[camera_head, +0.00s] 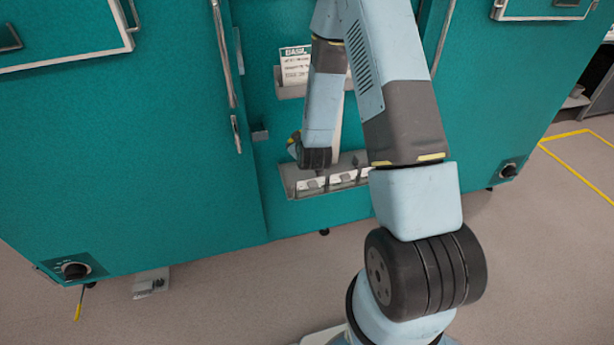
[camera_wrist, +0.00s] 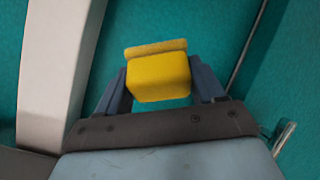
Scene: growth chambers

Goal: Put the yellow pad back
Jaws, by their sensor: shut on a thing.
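In the wrist view a yellow pad (camera_wrist: 159,76) sits between the two fingers of my gripper (camera_wrist: 160,88), which is shut on it. The pad is block-shaped with a wider lip along its far edge. Teal panel lies behind it, and I cannot tell whether the pad touches it. In the head view my arm reaches toward the teal chamber front, and its links hide the gripper and the pad.
A grey tray (camera_head: 290,183) with several white-labelled items is mounted low on the teal front (camera_head: 150,150). A card (camera_head: 294,66) stands in a holder above it. Door handles (camera_head: 237,135) and a dark knob (camera_head: 75,270) stick out. Open floor (camera_head: 240,300) lies in front.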

